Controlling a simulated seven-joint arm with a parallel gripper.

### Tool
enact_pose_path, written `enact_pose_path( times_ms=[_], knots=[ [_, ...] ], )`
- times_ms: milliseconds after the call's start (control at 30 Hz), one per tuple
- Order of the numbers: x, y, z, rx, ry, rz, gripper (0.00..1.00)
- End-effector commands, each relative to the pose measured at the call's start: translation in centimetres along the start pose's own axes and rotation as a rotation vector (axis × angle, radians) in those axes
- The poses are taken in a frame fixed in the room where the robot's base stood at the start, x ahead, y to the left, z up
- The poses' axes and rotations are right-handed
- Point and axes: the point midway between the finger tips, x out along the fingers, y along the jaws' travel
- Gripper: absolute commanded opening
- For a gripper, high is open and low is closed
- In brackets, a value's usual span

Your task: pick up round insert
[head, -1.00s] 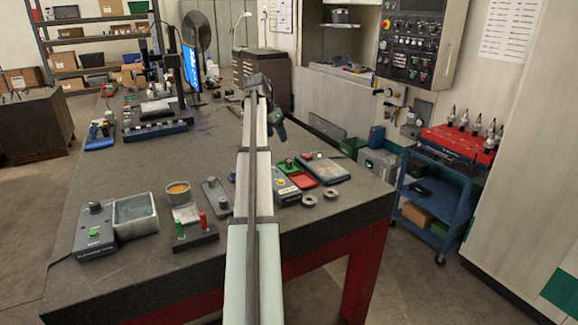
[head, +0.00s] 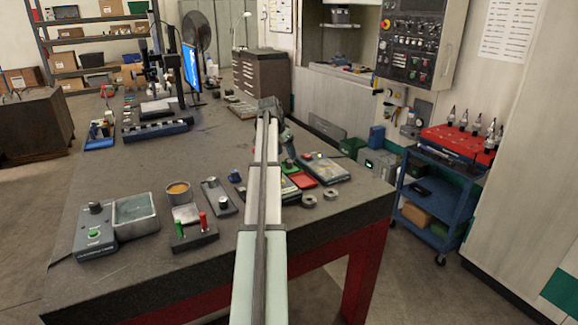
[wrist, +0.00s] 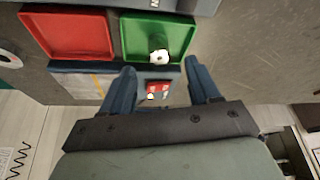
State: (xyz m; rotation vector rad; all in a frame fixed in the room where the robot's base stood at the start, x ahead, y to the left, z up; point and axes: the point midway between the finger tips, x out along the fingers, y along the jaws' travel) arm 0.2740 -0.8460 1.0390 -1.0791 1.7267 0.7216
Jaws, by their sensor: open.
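In the wrist view, a small round insert (wrist: 159,57), pale metal with a dark spot, sits in the green tray (wrist: 130,24) near its lower edge. My gripper (wrist: 159,68) is open, its two blue-grey fingers apart on either side of the insert's line, with nothing between them. The insert lies just past the fingertips; I cannot tell the height gap. In the head view my gripper (head: 289,150) hangs over the tray group at the bench's right side, and my arm hides most of the green tray and the insert.
The red tray (wrist: 66,32) lies beside the green one; it also shows in the head view (head: 303,181). Two grey rings (head: 309,201) (head: 331,193) lie near the bench's front edge. A stand with green and red pegs (head: 192,238) is to the left. The bench middle is clear.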

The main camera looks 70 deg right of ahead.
Motion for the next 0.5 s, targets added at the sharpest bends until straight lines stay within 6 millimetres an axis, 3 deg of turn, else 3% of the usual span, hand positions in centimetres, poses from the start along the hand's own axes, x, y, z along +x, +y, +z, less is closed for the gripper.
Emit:
enact_pose_path(
  times_ms=[300, 500],
  knots=[
    [3.9, 0.1, 0.2, 0.001, -0.001, 0.001, 0.61],
    [4.5, 0.1, 0.2, 0.000, 0.001, -0.001, 0.61]
  ],
)
